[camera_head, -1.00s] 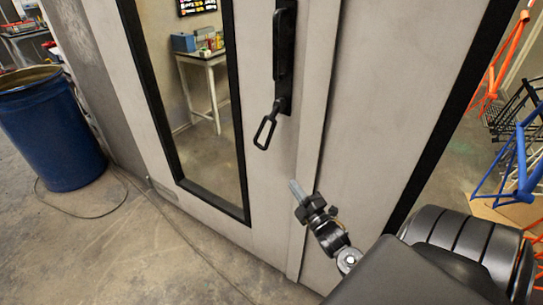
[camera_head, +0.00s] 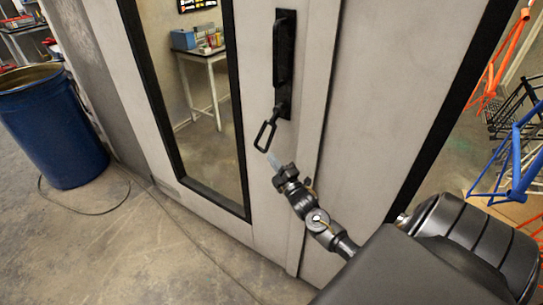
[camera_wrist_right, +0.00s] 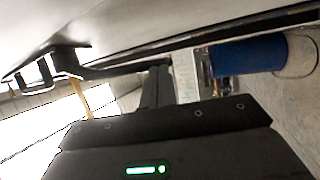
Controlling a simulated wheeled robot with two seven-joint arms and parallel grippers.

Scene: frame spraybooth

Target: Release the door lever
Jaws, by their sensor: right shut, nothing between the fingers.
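The door lever (camera_head: 266,134) is a black open loop that hangs tilted down and to the left from the black handle plate (camera_head: 284,62) on the pale door. My right gripper (camera_head: 273,160) is shut and empty, its tip just below the lever's loop; in this view a small gap shows between them. In the right wrist view my fingers (camera_wrist_right: 157,86) are together, and a black handle part (camera_wrist_right: 45,72) shows to their left, blurred. My left gripper is out of view.
Orange and blue frames (camera_head: 516,160) are at right.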

